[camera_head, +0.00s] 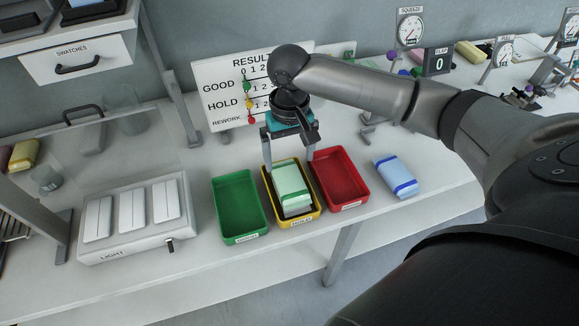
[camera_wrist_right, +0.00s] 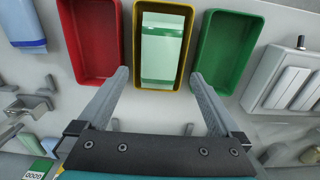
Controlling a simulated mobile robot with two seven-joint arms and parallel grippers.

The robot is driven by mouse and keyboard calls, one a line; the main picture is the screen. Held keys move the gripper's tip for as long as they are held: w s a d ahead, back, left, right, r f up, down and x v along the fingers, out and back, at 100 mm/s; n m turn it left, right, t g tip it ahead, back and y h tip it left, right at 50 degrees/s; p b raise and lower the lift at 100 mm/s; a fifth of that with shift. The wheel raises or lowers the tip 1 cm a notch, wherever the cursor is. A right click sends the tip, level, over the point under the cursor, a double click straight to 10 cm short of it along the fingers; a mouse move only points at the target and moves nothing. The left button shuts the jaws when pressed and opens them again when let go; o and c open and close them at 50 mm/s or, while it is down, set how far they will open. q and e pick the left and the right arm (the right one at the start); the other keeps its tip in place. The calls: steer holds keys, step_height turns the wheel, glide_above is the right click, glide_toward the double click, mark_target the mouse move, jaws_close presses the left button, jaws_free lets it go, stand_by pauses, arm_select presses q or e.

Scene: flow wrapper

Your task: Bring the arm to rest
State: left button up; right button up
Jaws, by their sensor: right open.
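My right gripper (camera_head: 289,155) hangs at the back edge of the yellow tray (camera_head: 299,214). In the right wrist view its two fingers (camera_wrist_right: 160,85) are spread wide with nothing between them. A pale green packet (camera_head: 292,186) lies inside the yellow tray, also seen in the right wrist view (camera_wrist_right: 162,50), and the fingers look clear of it. My right arm (camera_head: 375,88) reaches in from the right, bent over the table. My left gripper is not in view.
A green tray (camera_head: 239,235) and a red tray (camera_head: 340,182) flank the yellow one. A blue-banded packet (camera_head: 397,177) lies to the right. A results board (camera_head: 213,85) stands behind the gripper. A light box (camera_head: 137,243) stands at left. White table is bare at the front.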

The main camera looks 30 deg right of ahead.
step_height(320, 180, up, 7)
steer(key=p, duration=0.1)
steer(key=s+a+f+n+t+y, duration=0.3)
steer(key=s+a+f+n, duration=0.2)
steer(key=s+a+f, duration=0.7)
steer(key=s+d+h, duration=0.3)
steer(key=s+d, duration=0.2)
steer(key=s, duration=0.1)
step_height(320, 180, down, 25)
steer(key=s+b, duration=0.2)
steer(key=b, duration=0.2)
steer(key=s+d+f+g+b, duration=0.2)
steer(key=s+f+b, duration=0.2)
steer(key=s+f, duration=1.1)
step_height(320, 180, down, 3)
steer(key=shift+f, duration=0.1)
